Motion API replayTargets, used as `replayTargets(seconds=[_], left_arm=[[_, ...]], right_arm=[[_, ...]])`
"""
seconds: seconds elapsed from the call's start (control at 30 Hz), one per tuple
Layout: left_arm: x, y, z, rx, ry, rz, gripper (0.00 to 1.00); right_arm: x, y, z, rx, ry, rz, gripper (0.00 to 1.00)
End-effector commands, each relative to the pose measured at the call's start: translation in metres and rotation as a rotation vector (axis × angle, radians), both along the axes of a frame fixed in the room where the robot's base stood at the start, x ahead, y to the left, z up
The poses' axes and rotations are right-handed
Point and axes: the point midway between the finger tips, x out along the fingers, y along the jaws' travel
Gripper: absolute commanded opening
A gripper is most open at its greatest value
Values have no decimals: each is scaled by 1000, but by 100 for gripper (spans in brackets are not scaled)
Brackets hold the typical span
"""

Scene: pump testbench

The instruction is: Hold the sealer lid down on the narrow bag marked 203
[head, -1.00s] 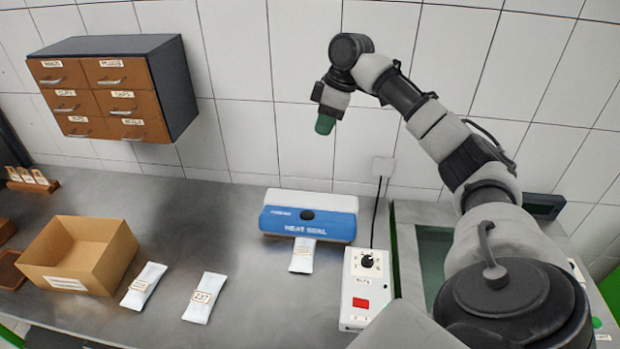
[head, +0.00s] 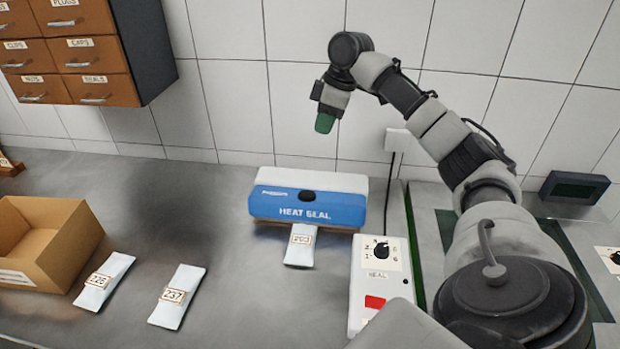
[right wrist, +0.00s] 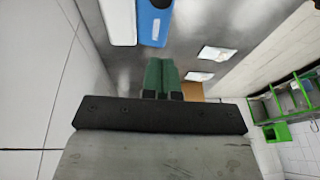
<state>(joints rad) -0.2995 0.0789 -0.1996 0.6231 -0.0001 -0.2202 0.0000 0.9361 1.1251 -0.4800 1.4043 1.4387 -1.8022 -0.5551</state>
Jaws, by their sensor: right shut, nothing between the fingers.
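The heat sealer (head: 308,204) stands on the steel bench near the wall, with a blue lid front marked HEAT SEAL and a white top behind. The narrow bag marked 203 (head: 300,246) sticks out from under its front edge, label facing up. My right gripper (head: 325,123) is above and behind the sealer, apart from it, pointing down. Its green fingers (right wrist: 160,76) are shut together and empty in the right wrist view, where the sealer's blue lid (right wrist: 155,20) also shows. My left gripper is in neither view.
Two more bags, one marked 237 (head: 177,296) and one further left (head: 104,281), lie on the bench left of the sealer. An open cardboard box (head: 62,255) stands at the far left. A control box with a dial and red button (head: 376,302) stands right of the sealer.

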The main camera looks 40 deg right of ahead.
Motion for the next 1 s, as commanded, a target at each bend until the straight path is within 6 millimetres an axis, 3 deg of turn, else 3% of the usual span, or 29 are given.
replayTargets(seconds=[0.03, 0.23, 0.73, 0.87, 1.0], left_arm=[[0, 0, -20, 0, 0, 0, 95], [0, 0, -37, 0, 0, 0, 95], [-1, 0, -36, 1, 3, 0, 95], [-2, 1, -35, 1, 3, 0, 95], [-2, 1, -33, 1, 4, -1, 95]], right_arm=[[0, 0, -20, 0, -1, 0, 0], [0, 0, -36, 0, -1, 0, 0], [0, 1, -39, 0, 1, 0, 0], [3, 5, -53, 0, 3, 1, 0], [7, 11, -79, 0, 5, 1, 0]])
